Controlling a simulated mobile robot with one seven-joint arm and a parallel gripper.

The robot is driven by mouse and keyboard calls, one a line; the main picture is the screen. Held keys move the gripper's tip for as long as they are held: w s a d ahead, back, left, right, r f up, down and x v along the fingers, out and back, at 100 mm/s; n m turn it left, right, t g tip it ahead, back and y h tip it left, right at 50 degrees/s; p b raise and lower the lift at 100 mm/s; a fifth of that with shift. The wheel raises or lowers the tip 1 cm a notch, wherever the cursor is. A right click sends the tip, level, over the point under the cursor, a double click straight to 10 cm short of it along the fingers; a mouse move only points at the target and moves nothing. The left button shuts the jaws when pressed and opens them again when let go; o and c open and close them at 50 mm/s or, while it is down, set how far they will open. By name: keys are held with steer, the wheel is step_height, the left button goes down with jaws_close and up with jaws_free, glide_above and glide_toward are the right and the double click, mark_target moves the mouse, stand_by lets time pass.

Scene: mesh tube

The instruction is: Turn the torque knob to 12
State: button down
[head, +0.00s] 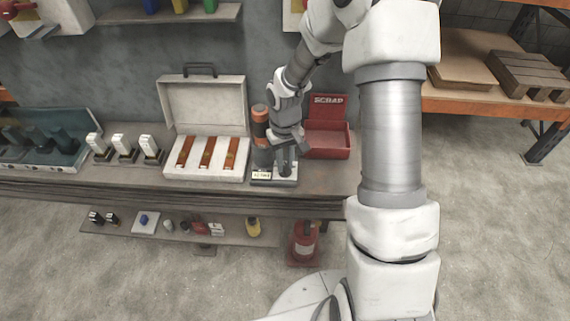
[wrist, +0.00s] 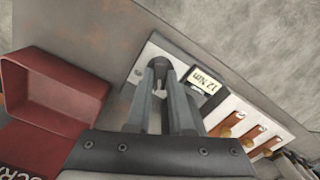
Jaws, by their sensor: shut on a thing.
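My gripper (wrist: 161,75) points down at a light grey base plate (wrist: 137,76). Its fingers are closed around a small dark round part, which looks like the torque knob (wrist: 160,65); the fingers hide most of it and no pointer mark shows. In the head view, my gripper (head: 287,160) is low over the same plate on the bench, and the label (head: 261,175) is too small to read.
A red scrap box (head: 327,152) stands close on the right. An open white case (head: 205,142) with several orange-brown strips is on the left. Further left are white-topped blocks (head: 122,146).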

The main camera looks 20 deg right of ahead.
mark_target(285, 166)
steer(key=shift+m, duration=0.5)
steer(key=c, duration=0.8)
jaws_free()
steer(key=shift+r, duration=0.1)
step_height(285, 166, up, 17)
steer(key=p, duration=0.1)
steer(key=shift+r+p, duration=0.15)
steer(key=shift+p, duration=0.2)
